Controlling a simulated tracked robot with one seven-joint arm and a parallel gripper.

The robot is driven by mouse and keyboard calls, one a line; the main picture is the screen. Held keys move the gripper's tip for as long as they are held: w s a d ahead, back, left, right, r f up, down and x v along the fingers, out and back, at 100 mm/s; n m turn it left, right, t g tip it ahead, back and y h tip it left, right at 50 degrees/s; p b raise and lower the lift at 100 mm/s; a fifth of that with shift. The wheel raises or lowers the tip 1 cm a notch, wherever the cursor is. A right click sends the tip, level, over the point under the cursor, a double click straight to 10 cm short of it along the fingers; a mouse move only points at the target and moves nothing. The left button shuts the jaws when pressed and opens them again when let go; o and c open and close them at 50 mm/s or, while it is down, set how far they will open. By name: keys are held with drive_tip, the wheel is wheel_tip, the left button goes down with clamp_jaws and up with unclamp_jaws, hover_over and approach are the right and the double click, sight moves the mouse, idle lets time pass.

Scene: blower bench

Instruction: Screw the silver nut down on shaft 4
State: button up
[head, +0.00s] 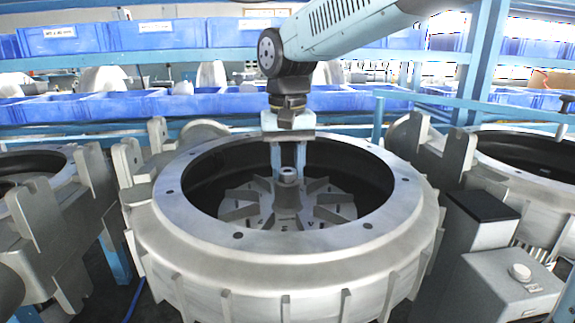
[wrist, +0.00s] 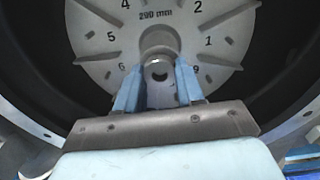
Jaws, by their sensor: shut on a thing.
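My gripper (head: 288,165) reaches straight down into the middle of a large round metal housing (head: 190,215). Its two blue fingers are closed on the silver nut (head: 288,175), at the hub of a grey bladed impeller (head: 262,212). In the wrist view, the nut (wrist: 158,72) sits between the fingertips of my gripper (wrist: 157,82), with a dark hole in it. The shaft under the nut is hidden, and I cannot tell how far down the nut sits.
Similar housings stand at the left (head: 40,165) and right (head: 535,150). The housing's raised rim surrounds my gripper on all sides. A grey box with a knob (head: 520,272) stands at the front right. Blue bins (head: 160,35) fill shelves behind.

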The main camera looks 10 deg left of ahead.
drive_tip(key=shift+c, duration=1.1)
drive_tip(key=m, duration=2.5)
drive_tip(key=o, duration=0.8)
